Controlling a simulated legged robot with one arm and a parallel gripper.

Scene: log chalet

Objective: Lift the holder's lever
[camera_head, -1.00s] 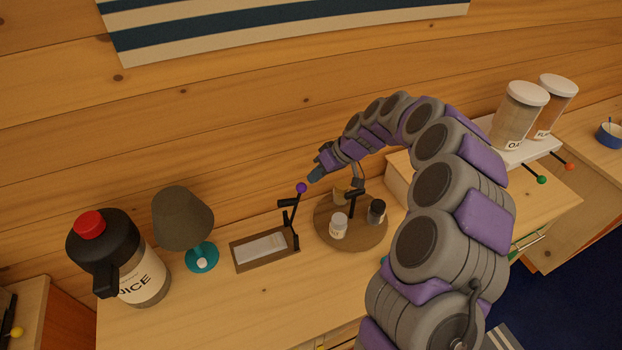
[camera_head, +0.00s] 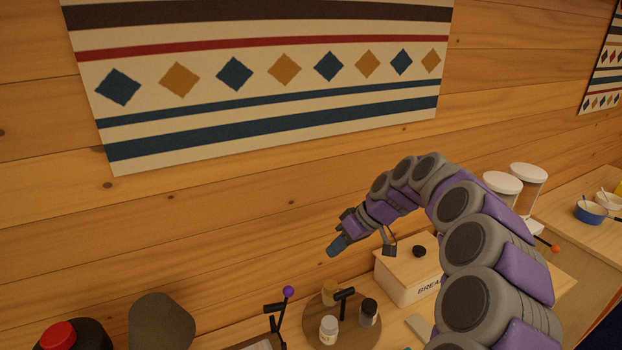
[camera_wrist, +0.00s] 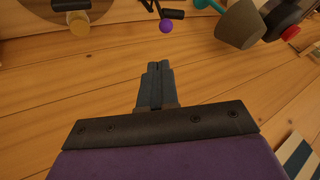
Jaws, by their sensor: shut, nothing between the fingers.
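The holder's black lever (camera_head: 281,312) stands up with a purple ball (camera_head: 288,291) at its tip, low in the head view. Only a bit of the holder's base (camera_head: 262,345) shows at the bottom edge there. My gripper (camera_head: 334,249) is up and to the right of the ball, apart from it, and shut with nothing in it. In the wrist view my gripper (camera_wrist: 158,67) shows its closed fingers, and the purple ball (camera_wrist: 166,26) is just beyond the tips with part of the black lever (camera_wrist: 172,13) beside it.
A round wooden stand (camera_head: 343,337) with small jars is right of the lever. A bread box (camera_head: 408,268) stands further right. A lamp shade (camera_head: 161,322) and a red-capped jug (camera_head: 62,334) are at left. The log wall (camera_head: 220,220) rises behind.

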